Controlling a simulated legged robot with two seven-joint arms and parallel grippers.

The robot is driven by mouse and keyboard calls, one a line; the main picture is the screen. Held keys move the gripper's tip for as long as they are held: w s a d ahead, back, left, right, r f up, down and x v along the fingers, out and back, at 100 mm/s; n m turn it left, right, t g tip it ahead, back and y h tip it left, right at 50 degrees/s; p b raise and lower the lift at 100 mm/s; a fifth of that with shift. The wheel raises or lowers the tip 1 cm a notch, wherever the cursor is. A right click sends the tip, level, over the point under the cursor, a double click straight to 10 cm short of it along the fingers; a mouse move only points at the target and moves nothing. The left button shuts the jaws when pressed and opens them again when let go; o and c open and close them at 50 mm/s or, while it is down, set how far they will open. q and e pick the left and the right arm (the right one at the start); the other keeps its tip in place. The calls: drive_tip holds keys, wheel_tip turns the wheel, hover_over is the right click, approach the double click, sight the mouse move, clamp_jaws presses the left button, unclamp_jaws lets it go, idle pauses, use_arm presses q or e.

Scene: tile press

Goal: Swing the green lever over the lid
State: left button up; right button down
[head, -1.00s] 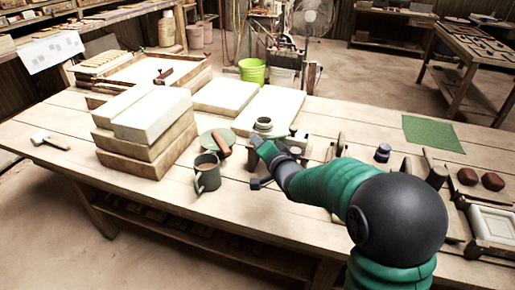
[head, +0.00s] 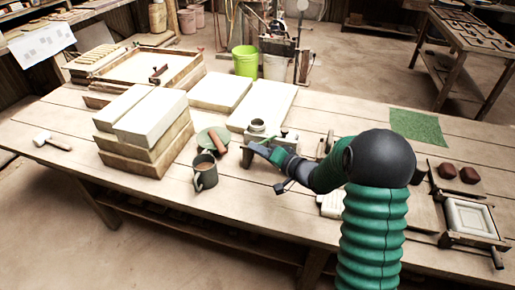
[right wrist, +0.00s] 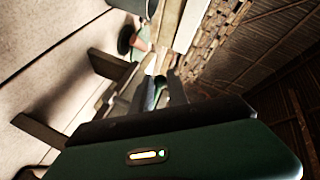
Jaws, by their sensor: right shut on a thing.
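My right gripper (head: 257,150) is in the middle of the workbench, at the front of a grey-green press body (head: 289,137). In the right wrist view its two dark fingers (right wrist: 161,92) are shut on a narrow green piece, the green lever (right wrist: 150,96), mostly hidden between them. In the head view the gripper and forearm cover most of the lever and part of the press. I cannot make out the lid clearly, nor whether the lever lies over it. My left gripper is not in view.
A dark mug (head: 205,173) stands just left of my right gripper, near a green disc with a brown-handled tool (head: 217,141). A round grey-green pot (head: 257,129) stands behind. Stacked slabs (head: 148,118) are further left. A framed mould (head: 470,217) lies at the right.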

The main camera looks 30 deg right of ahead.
drive_tip(key=shift+d+r, duration=0.2)
drive_tip(key=shift+d, duration=0.05)
drive_tip(key=c, duration=1.4)
unclamp_jaws()
drive_tip(key=shift+o, duration=0.6)
drive_tip(key=shift+d+f, duration=0.1)
drive_tip(key=shift+f, duration=0.05)
drive_tip(key=p+v, duration=0.3)
drive_tip(key=v, duration=1.3)
drive_tip(key=shift+s, duration=0.35)
drive_tip(key=shift+d, duration=0.1)
drive_tip(key=shift+c, duration=0.2)
